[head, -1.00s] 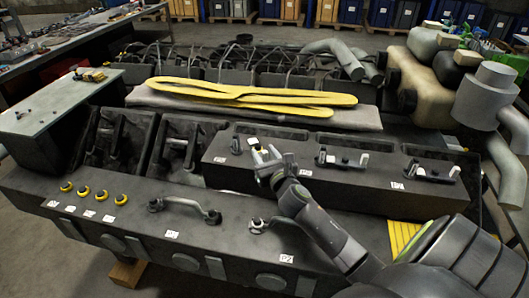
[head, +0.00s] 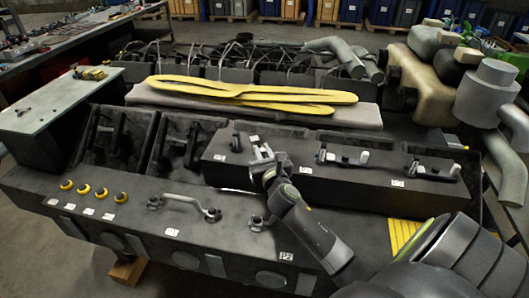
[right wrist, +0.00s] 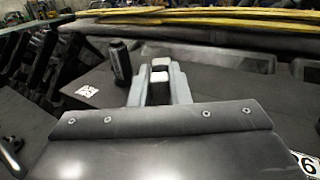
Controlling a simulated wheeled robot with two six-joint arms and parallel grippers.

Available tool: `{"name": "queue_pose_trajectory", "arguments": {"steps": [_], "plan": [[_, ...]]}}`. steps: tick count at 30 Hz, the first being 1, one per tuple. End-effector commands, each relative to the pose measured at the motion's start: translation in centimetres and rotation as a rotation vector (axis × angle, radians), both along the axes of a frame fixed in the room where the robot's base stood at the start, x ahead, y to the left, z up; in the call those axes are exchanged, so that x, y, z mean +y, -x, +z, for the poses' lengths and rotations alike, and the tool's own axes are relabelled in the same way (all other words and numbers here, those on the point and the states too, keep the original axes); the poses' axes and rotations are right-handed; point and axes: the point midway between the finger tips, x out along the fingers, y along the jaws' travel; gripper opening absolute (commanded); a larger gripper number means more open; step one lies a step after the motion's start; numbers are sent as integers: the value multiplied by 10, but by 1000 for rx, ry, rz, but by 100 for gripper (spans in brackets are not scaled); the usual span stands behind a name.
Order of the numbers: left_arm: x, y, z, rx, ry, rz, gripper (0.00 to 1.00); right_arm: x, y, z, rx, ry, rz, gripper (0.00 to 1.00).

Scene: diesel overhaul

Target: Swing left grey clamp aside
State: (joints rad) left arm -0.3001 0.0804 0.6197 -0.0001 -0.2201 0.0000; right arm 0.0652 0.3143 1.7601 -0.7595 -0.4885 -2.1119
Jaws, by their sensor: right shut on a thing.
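The left grey clamp (head: 254,141) is at the left end of the raised dark cover, with a dark upright post (head: 236,140) at its left. My right gripper (head: 261,160) reaches it from the front and is shut on it. In the right wrist view, the pale-tipped clamp end (right wrist: 160,65) sits between my grey fingers (right wrist: 159,88). The dark post (right wrist: 120,62) stands just left of them. The fingers hide the clamp's lower part. My left gripper is not in view.
Two similar clamps, a middle one (head: 342,158) and a right one (head: 432,170), sit along the same cover. A curved handle (head: 185,200) and yellow rings (head: 84,190) are on the front ledge. Yellow strips (head: 250,92) lie behind the cover.

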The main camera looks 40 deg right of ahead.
Motion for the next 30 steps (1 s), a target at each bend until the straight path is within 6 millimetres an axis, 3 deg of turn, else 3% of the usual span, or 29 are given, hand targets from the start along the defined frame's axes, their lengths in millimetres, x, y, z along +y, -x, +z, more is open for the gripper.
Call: {"name": "queue_pose_trajectory", "arguments": {"steps": [7,18,19,24,30], "plan": [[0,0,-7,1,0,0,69,8,-3,-1,0,-2,-142,0],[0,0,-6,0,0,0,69,8,-3,-1,1,-1,-167,0],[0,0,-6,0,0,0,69,8,-3,-1,1,-1,-167,18],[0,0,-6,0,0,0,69,8,-3,-1,1,-1,-166,38],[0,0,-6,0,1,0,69,8,-3,0,0,-1,-166,38]]}}
